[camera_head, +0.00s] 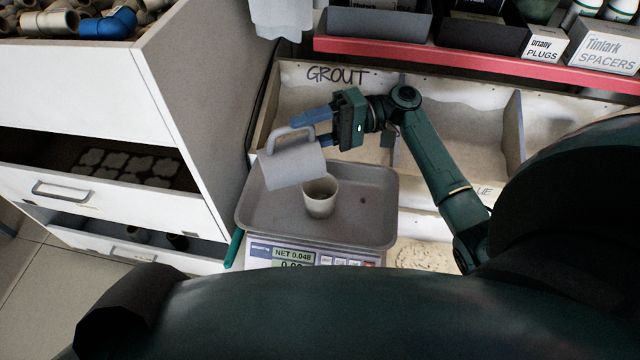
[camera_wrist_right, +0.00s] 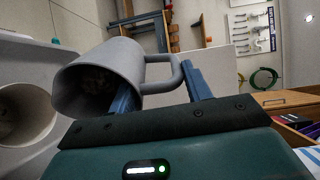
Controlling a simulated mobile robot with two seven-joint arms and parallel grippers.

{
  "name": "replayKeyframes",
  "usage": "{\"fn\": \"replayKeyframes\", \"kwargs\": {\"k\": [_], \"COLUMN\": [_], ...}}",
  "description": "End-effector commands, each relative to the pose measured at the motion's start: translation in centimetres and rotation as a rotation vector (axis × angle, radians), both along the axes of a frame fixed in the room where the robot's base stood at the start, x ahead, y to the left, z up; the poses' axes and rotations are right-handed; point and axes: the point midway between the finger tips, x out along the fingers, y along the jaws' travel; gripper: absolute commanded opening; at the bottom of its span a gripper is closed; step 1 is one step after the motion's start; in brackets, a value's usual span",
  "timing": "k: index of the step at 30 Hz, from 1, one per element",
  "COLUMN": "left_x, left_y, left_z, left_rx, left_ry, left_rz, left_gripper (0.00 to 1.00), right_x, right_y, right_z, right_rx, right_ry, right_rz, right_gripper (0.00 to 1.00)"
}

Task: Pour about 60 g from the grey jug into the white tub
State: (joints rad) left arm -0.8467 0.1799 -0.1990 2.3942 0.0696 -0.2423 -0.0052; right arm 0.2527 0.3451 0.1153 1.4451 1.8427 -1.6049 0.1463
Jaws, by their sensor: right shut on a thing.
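The grey jug (camera_head: 293,165) is held above the scale pan and tilted, its mouth toward the white tub. The white tub (camera_head: 320,199) stands upright in the grey scale pan (camera_head: 262,221). My right gripper (camera_head: 318,128) is shut on the jug's handle. In the right wrist view the gripper (camera_wrist_right: 160,88) has its blue fingers at the handle of the jug (camera_wrist_right: 95,75), and some pale contents show in the jug's shaded inside. The tub (camera_wrist_right: 22,112) is at the left there. The scale display (camera_head: 293,254) reads NET 0.048. My left gripper is not in view.
A bin marked GROUT (camera_head: 335,75) and other bins lie behind and right of the scale. A white drawer cabinet (camera_head: 90,90) stands at left with an open drawer. A red shelf edge (camera_head: 470,58) with boxes runs above the bins.

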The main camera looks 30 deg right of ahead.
Motion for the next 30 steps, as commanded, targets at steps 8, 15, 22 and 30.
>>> {"fn": "replayKeyframes", "kwargs": {"k": [8, 15, 22, 30], "left_x": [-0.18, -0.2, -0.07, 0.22], "left_y": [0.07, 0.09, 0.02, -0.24], "left_z": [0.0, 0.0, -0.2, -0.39], "left_rx": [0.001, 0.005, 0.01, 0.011], "left_ry": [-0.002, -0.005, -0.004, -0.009], "left_rz": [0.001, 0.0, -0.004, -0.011], "left_gripper": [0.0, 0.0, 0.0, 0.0], "right_x": [-0.01, -0.03, -0.05, -0.08], "right_y": [-0.24, -0.42, -0.6, -0.84], "right_z": [0.09, 0.11, 0.11, 0.14], "right_rx": [0.019, 0.034, 0.048, 0.065], "right_ry": [-0.003, -0.005, -0.006, -0.008], "right_rz": [-0.001, 0.0, 0.0, -0.001], "right_gripper": [0.1, 0.1, 0.1, 0.1]}}
